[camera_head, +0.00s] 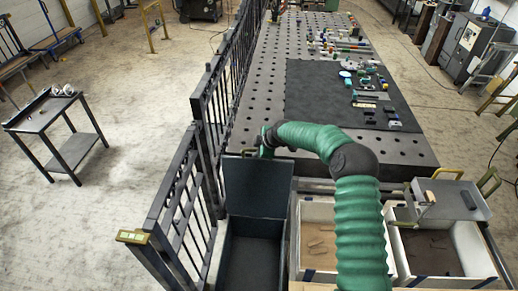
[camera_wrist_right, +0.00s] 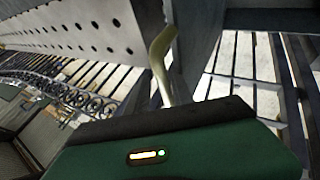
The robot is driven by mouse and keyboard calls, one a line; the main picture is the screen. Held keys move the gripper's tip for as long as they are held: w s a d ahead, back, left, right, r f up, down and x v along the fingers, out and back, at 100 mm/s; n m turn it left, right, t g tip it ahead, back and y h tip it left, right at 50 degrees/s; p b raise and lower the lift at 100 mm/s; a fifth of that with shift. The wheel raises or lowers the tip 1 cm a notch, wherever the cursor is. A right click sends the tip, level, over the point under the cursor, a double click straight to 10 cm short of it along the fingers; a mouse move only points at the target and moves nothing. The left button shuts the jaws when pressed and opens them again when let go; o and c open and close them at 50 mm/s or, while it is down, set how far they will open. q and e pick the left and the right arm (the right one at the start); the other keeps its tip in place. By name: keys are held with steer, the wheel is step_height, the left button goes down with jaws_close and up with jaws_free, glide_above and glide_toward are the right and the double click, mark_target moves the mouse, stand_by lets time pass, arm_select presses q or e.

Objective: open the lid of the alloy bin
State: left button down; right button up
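Three bins stand in a row at the bottom of the head view; I cannot read which one is the alloy bin. The left, dark bin (camera_head: 250,262) has its dark lid (camera_head: 257,186) raised, standing roughly upright. My right gripper (camera_head: 264,146) is at the top edge of this lid, by its yellowish handle (camera_head: 248,152). In the right wrist view a yellowish handle-like bar (camera_wrist_right: 161,62) rises beyond the green gripper body. The fingertips are hidden, so I cannot tell whether they hold it. My left gripper is out of view.
The middle bin (camera_head: 317,211) is open with a few brown pieces inside. The right bin (camera_head: 474,258) holds dark material, with a grey lid (camera_head: 455,201) at its back. A dark railing (camera_head: 190,165) runs left of the bins. A perforated table (camera_head: 262,105) lies beyond.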

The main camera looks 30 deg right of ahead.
steer(key=b+v, duration=0.3)
steer(key=v, duration=1.3)
steer(key=shift+s+r, duration=0.2)
steer(key=shift+d, duration=0.15)
steer(key=s+a+f+m+g, duration=0.35)
steer(key=s+a+f, duration=0.5)
steer(key=a, duration=0.35)
steer(key=s+a+f+m, duration=0.1)
steer(key=s+a+m, duration=0.1)
steer(key=s, duration=0.4)
steer(key=s+a+f+m, duration=0.2)
steer(key=s+m, duration=0.2)
steer(key=s, duration=0.2)
steer(key=s+a+f+m+g, duration=0.1)
steer(key=s+m, duration=0.2)
steer(key=s, duration=0.3)
steer(key=shift+s+a+f+h, duration=0.3)
steer(key=shift+s+a+h, duration=0.1)
